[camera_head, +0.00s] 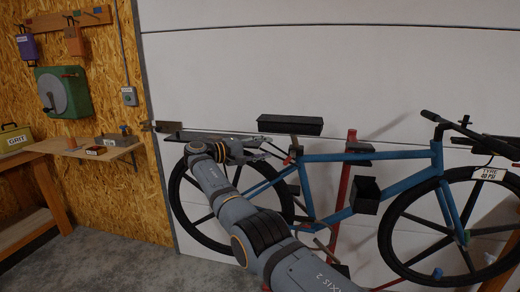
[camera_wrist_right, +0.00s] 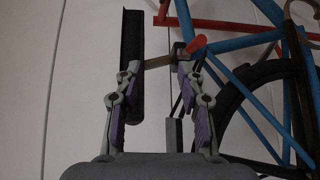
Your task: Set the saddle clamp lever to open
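The blue bicycle (camera_head: 365,158) stands with its dark saddle (camera_head: 290,124) above the seat tube. In the right wrist view the saddle (camera_wrist_right: 130,75) is a long dark bar. A brownish seat post (camera_wrist_right: 158,62) runs from it to the clamp (camera_wrist_right: 179,52). The short red saddle clamp lever (camera_wrist_right: 196,44) sticks out beside the clamp. My right gripper (camera_head: 259,149) is beside the seat post in the head view. My left gripper is out of view.
A red stand (camera_head: 344,187) rises behind the frame. A dark box (camera_head: 365,195) hangs inside the frame. A dark flat bar (camera_head: 190,136) runs behind my right wrist. A wooden bench (camera_head: 25,155) stands on the left, with grey floor (camera_head: 110,262) clear before it.

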